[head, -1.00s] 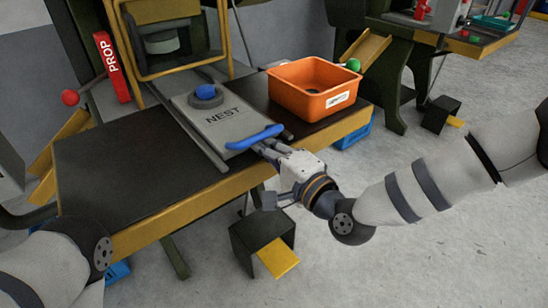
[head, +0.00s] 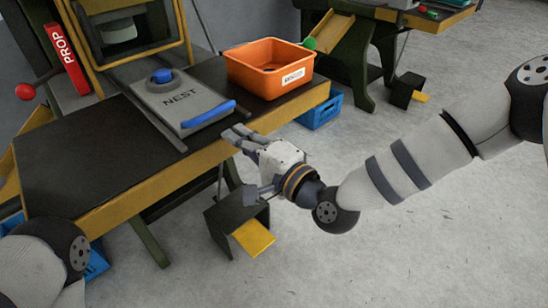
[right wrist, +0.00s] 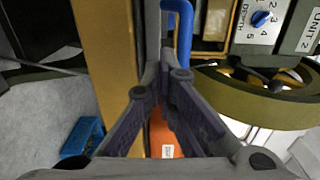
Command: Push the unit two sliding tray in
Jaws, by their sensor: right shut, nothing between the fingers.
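The sliding tray (head: 174,101) is a grey plate marked NEST. It lies between rails on the dark tabletop. A blue handle (head: 209,117) runs along its front edge, and a blue round piece (head: 161,76) sits near its rear. The handle also shows in the right wrist view (right wrist: 184,35). A UNIT 2 label (right wrist: 309,33) is at the right of that view. My right gripper (head: 234,132) is shut and empty. It is near the table's front edge, in front of the handle's right end and apart from it. My left gripper is out of view.
An orange bin (head: 296,87) stands on the table to the right of the tray. A black pedal box (head: 229,222) stands on the floor. The tabletop left of the tray is clear.

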